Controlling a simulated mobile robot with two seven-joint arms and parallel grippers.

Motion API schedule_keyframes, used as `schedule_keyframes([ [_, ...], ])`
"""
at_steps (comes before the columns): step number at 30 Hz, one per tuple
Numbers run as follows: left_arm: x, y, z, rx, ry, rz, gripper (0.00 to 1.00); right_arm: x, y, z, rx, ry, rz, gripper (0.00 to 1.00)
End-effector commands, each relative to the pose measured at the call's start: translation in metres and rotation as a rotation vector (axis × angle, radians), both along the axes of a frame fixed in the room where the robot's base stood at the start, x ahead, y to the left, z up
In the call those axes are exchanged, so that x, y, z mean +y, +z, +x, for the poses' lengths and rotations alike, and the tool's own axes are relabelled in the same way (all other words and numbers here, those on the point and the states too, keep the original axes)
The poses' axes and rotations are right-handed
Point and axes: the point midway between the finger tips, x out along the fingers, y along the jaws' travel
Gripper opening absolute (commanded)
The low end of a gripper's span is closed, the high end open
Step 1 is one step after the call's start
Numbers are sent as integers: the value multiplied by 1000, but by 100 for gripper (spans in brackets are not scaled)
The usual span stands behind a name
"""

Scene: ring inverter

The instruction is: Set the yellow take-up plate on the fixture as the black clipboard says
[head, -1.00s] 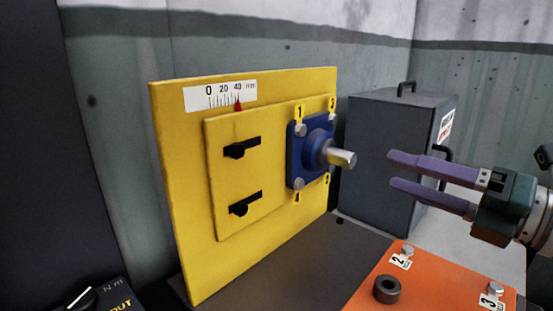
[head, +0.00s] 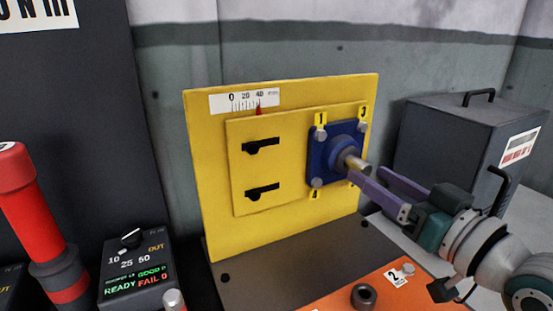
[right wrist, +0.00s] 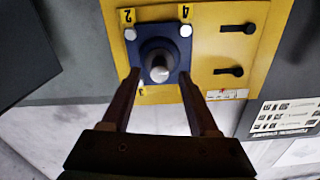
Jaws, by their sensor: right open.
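The yellow take-up plate (head: 285,180) lies against a larger yellow back plate (head: 218,215), with two black slotted fasteners. Its red pointer (head: 258,111) stands near 40 on the mm scale (head: 243,100). A blue flanged bearing (head: 322,152) with corner bolts and number tags sits at its right, its metal shaft (head: 354,164) sticking out. My right gripper (head: 369,171) is open at the shaft; in the right wrist view its fingers (right wrist: 158,80) lie either side of the bearing, apparently holding nothing. My left gripper is out of view. I cannot identify the black clipboard for certain.
A printed sheet (right wrist: 285,118) on a dark surface is too small to read. An orange block (head: 335,299) with a dark ring (head: 364,296) stands in front. A dark case (head: 455,145) is at right. A red-topped tool (head: 18,190) and control box (head: 138,268) are at left.

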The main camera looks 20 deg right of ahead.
Motion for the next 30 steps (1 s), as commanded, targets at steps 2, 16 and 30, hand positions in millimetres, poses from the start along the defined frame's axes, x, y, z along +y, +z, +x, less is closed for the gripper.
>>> schedule_keyframes([
  [2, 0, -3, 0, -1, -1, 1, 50, 1, 0, 14, -1, 0, -1, 61],
  [16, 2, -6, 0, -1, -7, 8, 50, 3, 0, 40, 2, 0, -3, 61],
  [30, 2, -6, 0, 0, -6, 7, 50, 3, 0, 40, 1, 0, -3, 19],
])
